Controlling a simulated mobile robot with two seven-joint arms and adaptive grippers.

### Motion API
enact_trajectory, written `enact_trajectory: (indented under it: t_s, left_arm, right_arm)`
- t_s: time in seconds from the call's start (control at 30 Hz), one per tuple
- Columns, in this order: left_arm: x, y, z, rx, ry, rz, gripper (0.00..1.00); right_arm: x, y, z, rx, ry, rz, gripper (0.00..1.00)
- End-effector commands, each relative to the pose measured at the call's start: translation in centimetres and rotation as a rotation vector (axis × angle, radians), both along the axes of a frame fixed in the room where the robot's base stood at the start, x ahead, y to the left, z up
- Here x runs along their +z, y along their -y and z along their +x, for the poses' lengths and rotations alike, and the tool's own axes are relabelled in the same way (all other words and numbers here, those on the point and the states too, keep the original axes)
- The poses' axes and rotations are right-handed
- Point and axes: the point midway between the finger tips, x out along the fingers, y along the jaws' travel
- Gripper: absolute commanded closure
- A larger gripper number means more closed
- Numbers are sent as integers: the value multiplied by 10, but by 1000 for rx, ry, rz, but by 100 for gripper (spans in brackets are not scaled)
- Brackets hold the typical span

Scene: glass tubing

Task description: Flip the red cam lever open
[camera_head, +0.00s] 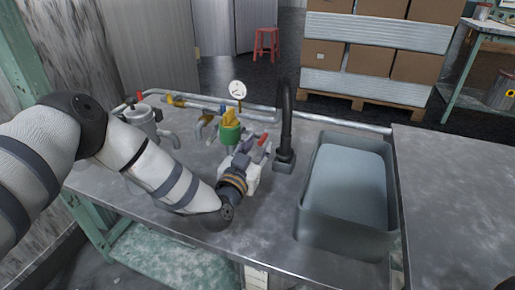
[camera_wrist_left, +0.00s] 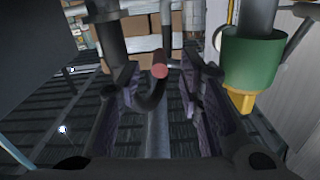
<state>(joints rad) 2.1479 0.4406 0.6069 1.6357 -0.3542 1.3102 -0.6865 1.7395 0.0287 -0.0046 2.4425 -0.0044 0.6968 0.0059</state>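A red lever (camera_head: 264,140) stands up at the right of the pipe fittings on the workbench (camera_head: 450,190). My left gripper (camera_head: 242,160) is just in front of it, over a whitish block (camera_head: 252,182). In the left wrist view my left gripper (camera_wrist_left: 160,95) has its two fingers spread apart. The round red end of the lever (camera_wrist_left: 160,71) shows in the gap between them, with no finger visibly touching it. The lever's lower part is hidden in the head view. My right gripper is not in view.
A green cylinder (camera_head: 229,134) with a yellow part (camera_head: 228,117) stands close left of the gripper; it also shows in the left wrist view (camera_wrist_left: 252,57). A black tap (camera_head: 286,125) rises to the right, beside a grey sink (camera_head: 348,190). A gauge (camera_head: 238,89) stands behind.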

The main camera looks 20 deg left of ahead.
Motion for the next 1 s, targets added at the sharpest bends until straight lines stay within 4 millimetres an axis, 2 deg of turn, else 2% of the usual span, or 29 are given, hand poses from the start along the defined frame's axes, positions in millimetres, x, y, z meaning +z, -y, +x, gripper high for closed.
enact_trajectory:
  t_s: [0.1,0.13,0.27,0.47,0.7,0.97,1.0]
  left_arm:
    - [0,0,0,0,0,0,67]
    - [0,0,0,-1,0,0,71]
    - [0,0,-1,-1,0,0,100]
    - [2,1,-1,-1,0,-14,100]
    - [15,2,-1,-2,-5,-208,100]
    - [13,2,-1,-1,-6,-218,100]
    - [13,2,-1,-1,-6,-218,81]
  right_arm:
    - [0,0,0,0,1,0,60]
    - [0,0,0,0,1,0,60]
    - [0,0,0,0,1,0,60]
    - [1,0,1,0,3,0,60]
    - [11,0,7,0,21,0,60]
    - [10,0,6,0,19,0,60]
    - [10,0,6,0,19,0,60]
